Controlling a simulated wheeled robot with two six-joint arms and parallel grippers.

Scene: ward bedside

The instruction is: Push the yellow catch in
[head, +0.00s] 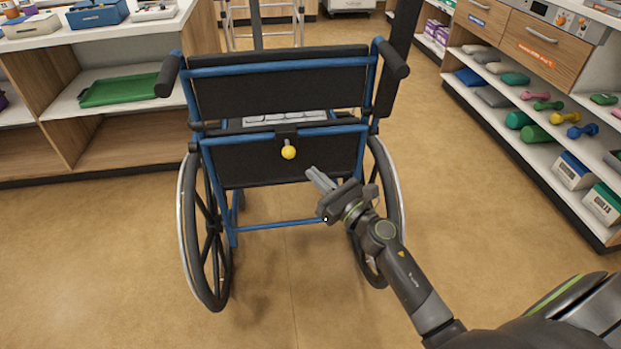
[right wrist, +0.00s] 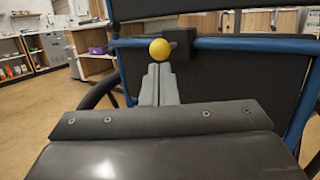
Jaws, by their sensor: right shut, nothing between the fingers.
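The yellow catch (head: 289,152) is a round knob on a short stem, fixed to a dark block on the blue rear crossbar of the wheelchair (head: 280,69). In the right wrist view the yellow catch (right wrist: 160,49) shows just above and beyond my fingertips. My right gripper (head: 314,176) is shut and empty, to the right of and a little below the catch in the head view. In the right wrist view its fingers (right wrist: 158,76) point toward the catch; whether they touch it cannot be told there, but the head view shows a gap. My left gripper is out of view.
A shelf unit (head: 105,99) with a green tray (head: 119,90) is at left. Shelves with dumbbells (head: 573,131) are at right. The floor (head: 120,260) before the chair is clear.

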